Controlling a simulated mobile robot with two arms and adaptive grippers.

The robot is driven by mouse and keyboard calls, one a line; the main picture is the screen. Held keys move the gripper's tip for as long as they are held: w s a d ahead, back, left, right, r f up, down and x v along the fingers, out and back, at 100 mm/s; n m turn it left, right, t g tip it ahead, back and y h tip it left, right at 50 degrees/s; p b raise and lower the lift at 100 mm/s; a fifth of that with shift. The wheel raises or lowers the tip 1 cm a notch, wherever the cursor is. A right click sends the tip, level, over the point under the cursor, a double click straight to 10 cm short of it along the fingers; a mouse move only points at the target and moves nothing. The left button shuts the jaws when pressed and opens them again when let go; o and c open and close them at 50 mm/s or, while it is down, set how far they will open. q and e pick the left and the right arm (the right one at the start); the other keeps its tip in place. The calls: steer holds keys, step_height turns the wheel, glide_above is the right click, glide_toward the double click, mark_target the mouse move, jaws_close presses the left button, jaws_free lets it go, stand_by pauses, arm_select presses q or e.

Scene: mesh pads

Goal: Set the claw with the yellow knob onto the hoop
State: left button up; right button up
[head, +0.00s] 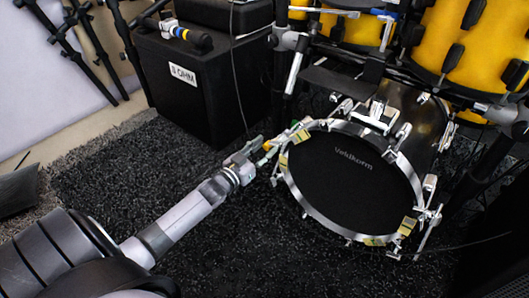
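The hoop (311,205) is the bright metal rim around the front of a black bass drum (350,180) marked Veldkorm. Several metal claws sit along it, one at the lower right (432,215). My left gripper (257,152) reaches in from the lower left and is at the hoop's upper left edge. A small piece with green and yellowish parts (271,146) is right at its fingertips. It is too small to tell whether this is the claw with the yellow knob, or whether the fingers grip it. My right gripper is not in view.
A black box labelled 8 OHM (190,85) stands behind on the dark carpet (120,165). Yellow drums (455,45) and stands crowd above the bass drum.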

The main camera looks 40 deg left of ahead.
arm_select(q)
steer(key=shift+w, duration=0.25)
steer(key=shift+c, duration=0.5)
jaws_close()
